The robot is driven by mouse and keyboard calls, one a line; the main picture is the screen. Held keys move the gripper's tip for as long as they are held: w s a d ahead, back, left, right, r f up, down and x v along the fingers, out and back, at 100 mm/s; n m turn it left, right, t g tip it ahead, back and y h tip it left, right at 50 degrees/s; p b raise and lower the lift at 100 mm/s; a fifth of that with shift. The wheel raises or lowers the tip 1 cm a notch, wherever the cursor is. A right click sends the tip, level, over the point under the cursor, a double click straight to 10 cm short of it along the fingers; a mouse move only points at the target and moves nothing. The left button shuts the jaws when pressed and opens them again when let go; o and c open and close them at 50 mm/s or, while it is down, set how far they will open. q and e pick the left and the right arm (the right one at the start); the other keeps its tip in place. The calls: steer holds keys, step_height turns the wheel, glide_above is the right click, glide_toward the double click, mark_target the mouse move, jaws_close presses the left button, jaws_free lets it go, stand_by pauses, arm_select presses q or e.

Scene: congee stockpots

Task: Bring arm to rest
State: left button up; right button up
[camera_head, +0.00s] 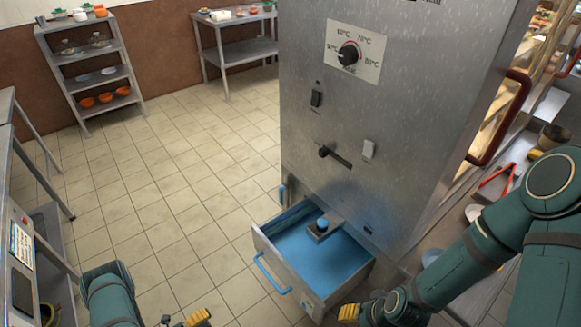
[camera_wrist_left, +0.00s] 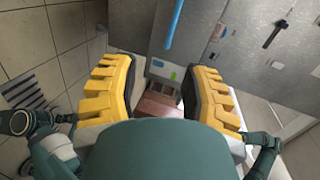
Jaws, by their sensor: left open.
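My left arm comes in at the bottom left of the head view, and its gripper (camera_head: 182,320) shows only its yellow fingertips at the bottom edge. In the left wrist view the two yellow fingers of this gripper (camera_wrist_left: 155,95) stand wide apart with nothing between them. My right arm reaches in from the right, and its gripper (camera_head: 352,313) is partly visible at the bottom edge, in front of the steel cabinet. Its jaws are too cut off to judge.
The steel cabinet (camera_head: 345,130) has a dial (camera_head: 348,54), switches and a pulled-out drawer (camera_head: 275,262) with a blue inside and blue handle. Shelves with orange bowls (camera_head: 105,97) and a side table (camera_head: 240,50) stand at the back. The tiled floor (camera_head: 150,190) is clear.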

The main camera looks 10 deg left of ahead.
arm_select(q)
steer(key=w+d+r+n+y, duration=0.2)
steer(key=w+r+n+y, duration=0.15)
steer(key=w+n, duration=0.55)
steer(key=w+d+r+n+g+y, duration=0.2)
steer(key=w+d+r+n+g, duration=0.1)
steer(key=w+d+r+n, duration=0.4)
steer(key=s+d+r+n+g, duration=0.7)
steer(key=s+d+r+n, duration=0.3)
steer(key=s+d+r, duration=0.2)
steer(key=s+d, duration=0.2)
steer(key=d, duration=0.2)
steer(key=shift+r, duration=0.2)
steer(key=shift+o, duration=0.2)
